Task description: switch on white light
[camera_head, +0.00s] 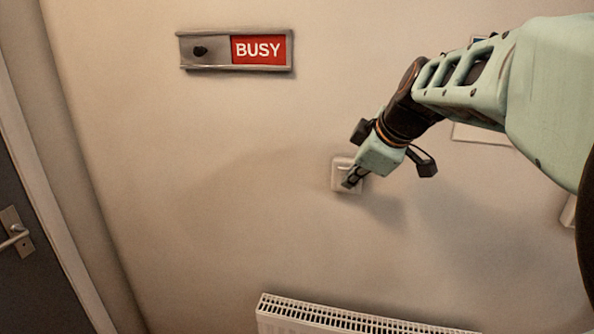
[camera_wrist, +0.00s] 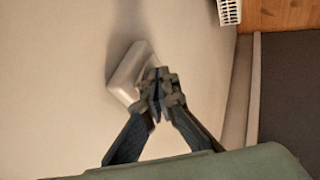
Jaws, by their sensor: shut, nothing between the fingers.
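A white light switch (camera_head: 340,166) is on the wall, right of the middle in the head view. It also shows in the wrist view as a pale square plate (camera_wrist: 128,75). My gripper (camera_head: 350,182) is shut and empty, with its fingertips at the lower right part of the switch. In the wrist view the fingertips (camera_wrist: 157,90) overlap the plate's edge and hide part of it. I cannot tell whether they touch it. The state of the switch is not clear.
A sign reading BUSY (camera_head: 262,50) is on the wall at upper left. A door with a handle (camera_head: 14,236) stands at the far left. A white radiator (camera_head: 350,318) is below the switch. A partly hidden framed item (camera_head: 482,134) is behind my arm.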

